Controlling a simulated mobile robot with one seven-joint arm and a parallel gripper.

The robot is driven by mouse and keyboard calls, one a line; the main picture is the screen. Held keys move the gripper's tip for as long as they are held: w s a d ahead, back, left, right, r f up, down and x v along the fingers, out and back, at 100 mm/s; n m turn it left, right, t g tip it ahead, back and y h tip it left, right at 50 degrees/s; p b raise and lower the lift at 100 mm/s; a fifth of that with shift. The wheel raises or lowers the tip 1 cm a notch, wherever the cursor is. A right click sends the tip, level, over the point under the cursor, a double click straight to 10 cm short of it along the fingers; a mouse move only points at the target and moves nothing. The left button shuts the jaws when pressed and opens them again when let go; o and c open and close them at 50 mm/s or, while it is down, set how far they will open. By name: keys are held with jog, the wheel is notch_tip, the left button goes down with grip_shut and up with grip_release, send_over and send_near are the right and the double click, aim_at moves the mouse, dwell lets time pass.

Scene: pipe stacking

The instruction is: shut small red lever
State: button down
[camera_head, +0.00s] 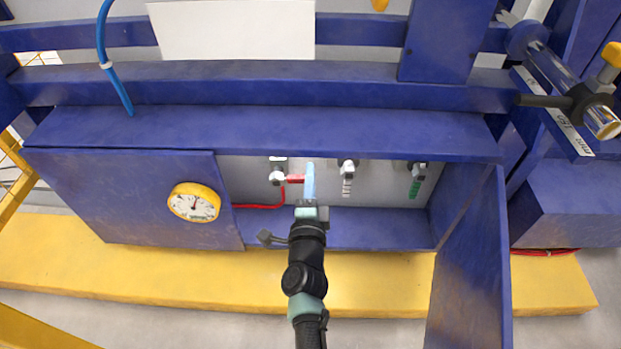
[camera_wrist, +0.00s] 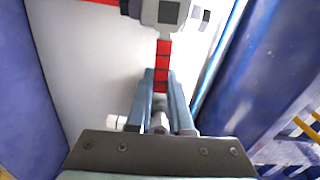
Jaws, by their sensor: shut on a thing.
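The small red lever (camera_head: 294,178) sticks out sideways to the right from its grey valve (camera_head: 277,172), inside the blue cabinet. In the wrist view the segmented red lever (camera_wrist: 163,54) runs from the grey valve body (camera_wrist: 160,12) down between my two fingers. My gripper (camera_head: 309,168) is at the lever's free end, with its light-blue fingers pointing into the cabinet. In the wrist view my gripper (camera_wrist: 161,78) is shut on the lever's end, one finger on each side. The fingers partly hide the lever's end.
A white lever (camera_head: 347,186) and a green lever (camera_head: 415,188) hang down to the right. A yellow gauge (camera_head: 195,203) is on the blue panel at left. An open blue door (camera_head: 470,265) stands at right, and the cabinet's top ledge (camera_head: 260,130) overhangs.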

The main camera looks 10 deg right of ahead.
jog(key=shift+f+m+b, duration=0.3)
jog(key=shift+f+m, duration=0.15)
jog(key=shift+m, duration=0.15)
jog(key=c, duration=0.8)
grip_release()
jog(key=shift+s, duration=0.1)
jog(key=p+v, duration=0.5)
jog(key=v, duration=0.7)
jog(key=shift+s+a+r, duration=0.1)
jog(key=shift+s+a, duration=0.05)
jog(key=shift+s, duration=0.2)
